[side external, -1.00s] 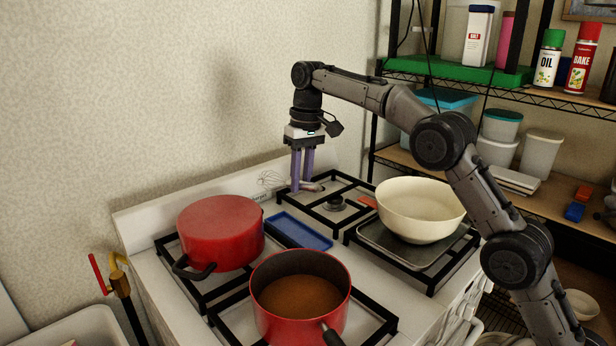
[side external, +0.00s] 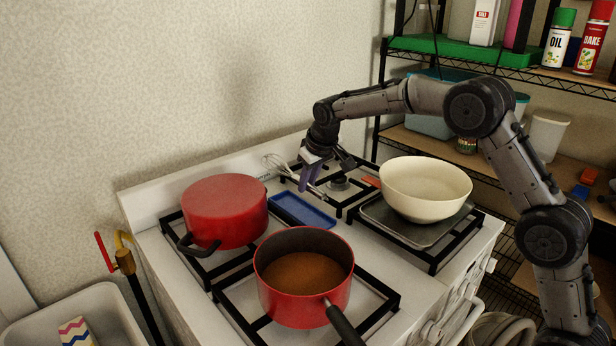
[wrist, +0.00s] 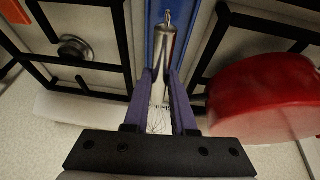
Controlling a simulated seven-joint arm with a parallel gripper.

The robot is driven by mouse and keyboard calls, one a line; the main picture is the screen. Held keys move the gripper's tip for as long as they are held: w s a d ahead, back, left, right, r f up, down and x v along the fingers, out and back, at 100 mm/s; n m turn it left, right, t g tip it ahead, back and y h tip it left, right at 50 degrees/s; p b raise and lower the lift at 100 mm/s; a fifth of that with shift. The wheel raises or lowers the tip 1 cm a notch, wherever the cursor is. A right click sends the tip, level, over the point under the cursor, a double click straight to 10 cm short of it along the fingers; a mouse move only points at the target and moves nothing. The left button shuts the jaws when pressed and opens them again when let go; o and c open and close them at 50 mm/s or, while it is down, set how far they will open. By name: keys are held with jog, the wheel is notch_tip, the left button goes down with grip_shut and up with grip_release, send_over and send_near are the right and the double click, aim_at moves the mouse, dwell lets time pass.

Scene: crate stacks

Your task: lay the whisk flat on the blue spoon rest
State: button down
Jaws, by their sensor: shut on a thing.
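The whisk (side external: 277,164) has a wire head and a silver handle. My gripper (side external: 311,184) is shut on it, with its purple fingers tilted. In the side view the wire head points up and left, and the handle slants down and right. In the wrist view the silver handle (wrist: 166,45) extends beyond the fingertips, and the wires lie back between the fingers. The blue spoon rest (side external: 302,211) lies on the stove between the burners, in front of my gripper. It shows behind the handle in the wrist view (wrist: 152,35). The whisk's height above it is hard to tell.
A closed red pot (side external: 224,210) stands left of the spoon rest, and an open red pot (side external: 300,238) with brown contents stands in front. A cream bowl (side external: 425,190) sits on a tray at right. Black burner grates (side external: 345,208) surround the area.

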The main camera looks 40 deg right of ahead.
jog(key=shift+f, duration=2.95)
jog(key=c, duration=0.7)
grip_release()
jog(key=shift+o, duration=0.2)
jog(key=d+v, duration=0.1)
jog(key=v, duration=1.2)
jog(key=shift+a+r, duration=0.45)
jog(key=shift+a, duration=0.05)
jog(key=shift+s, duration=0.1)
